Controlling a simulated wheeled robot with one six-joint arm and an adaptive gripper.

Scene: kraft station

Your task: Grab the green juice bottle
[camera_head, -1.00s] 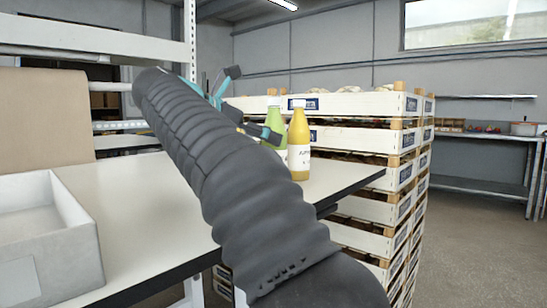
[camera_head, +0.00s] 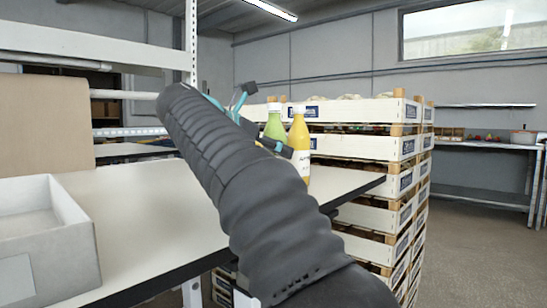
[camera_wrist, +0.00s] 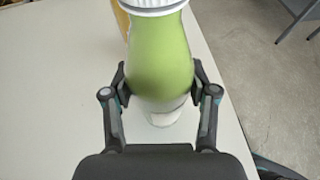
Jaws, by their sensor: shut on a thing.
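The green juice bottle (camera_wrist: 158,55) has a white cap and stands between the two fingers of my gripper (camera_wrist: 160,85) in the wrist view. Both fingers touch its sides, so my gripper is shut on it.
The white table (camera_head: 150,215) carries a white open box (camera_head: 85,250) at the left front. Stacked wooden crates (camera_head: 375,145) stand behind the bottles at the right. A metal shelf post (camera_head: 191,60) rises at the left. The middle of the tabletop is clear.

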